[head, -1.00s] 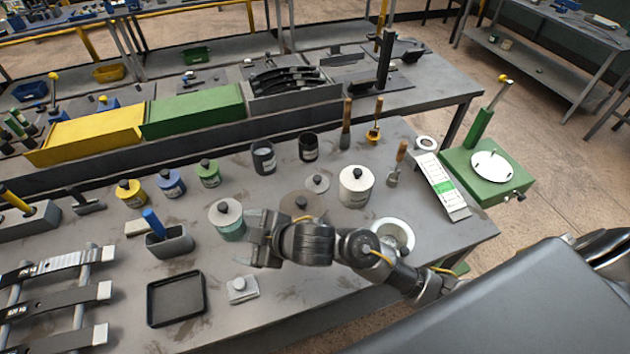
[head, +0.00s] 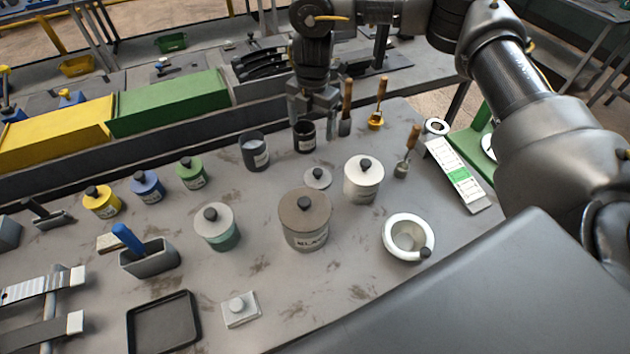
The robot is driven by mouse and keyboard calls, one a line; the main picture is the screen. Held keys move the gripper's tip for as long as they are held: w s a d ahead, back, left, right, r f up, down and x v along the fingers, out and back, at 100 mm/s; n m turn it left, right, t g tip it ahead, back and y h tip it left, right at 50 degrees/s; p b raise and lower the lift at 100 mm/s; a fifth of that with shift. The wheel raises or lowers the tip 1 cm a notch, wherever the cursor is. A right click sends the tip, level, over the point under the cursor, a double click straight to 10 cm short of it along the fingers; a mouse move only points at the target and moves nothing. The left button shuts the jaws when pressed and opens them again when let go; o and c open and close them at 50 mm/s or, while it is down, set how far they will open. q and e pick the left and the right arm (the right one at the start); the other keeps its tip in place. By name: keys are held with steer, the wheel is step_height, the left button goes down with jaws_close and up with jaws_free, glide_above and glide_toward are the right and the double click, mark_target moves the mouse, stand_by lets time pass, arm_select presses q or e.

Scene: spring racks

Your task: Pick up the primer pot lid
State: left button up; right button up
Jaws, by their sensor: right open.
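A loose grey disc lid (head: 318,178) with a dark knob lies flat on the bench, between the large brown-lidded pot (head: 305,232) and the dark open cups. I cannot read which pot is marked primer. A white pot (head: 362,186) and a teal pot (head: 222,238) wear pale lids with black knobs. A white open-topped pot (head: 408,255) stands at the right. My right gripper (head: 312,112) is open and empty, pointing down just above and behind the black cup (head: 304,138), beyond the loose lid. My left gripper is not in view.
A dark grey cup (head: 255,155) stands left of the black cup. Brushes (head: 345,110) stand close right of my gripper. Small yellow (head: 102,203), blue (head: 148,188) and green (head: 191,175) lidded pots stand at left. The front middle of the bench is mostly clear.

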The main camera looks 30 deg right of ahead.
steer(key=b, duration=1)
glide_toward(318, 172)
steer(key=shift+w+a+f+m, duration=0.25)
steer(key=shift+w+f+m, duration=0.05)
steer(key=shift+w, duration=0.1)
steer(key=shift+f, duration=0.1)
step_height(318, 172, down, 5)
steer(key=shift+f, duration=0.15)
steer(key=shift+s+f, duration=0.2)
steer(key=shift+f, duration=0.15)
step_height(318, 172, down, 4)
steer(key=shift+d+f+p, duration=0.1)
steer(key=shift+f+p, duration=0.15)
steer(key=shift+p, duration=0.25)
steer(key=c, duration=0.6)
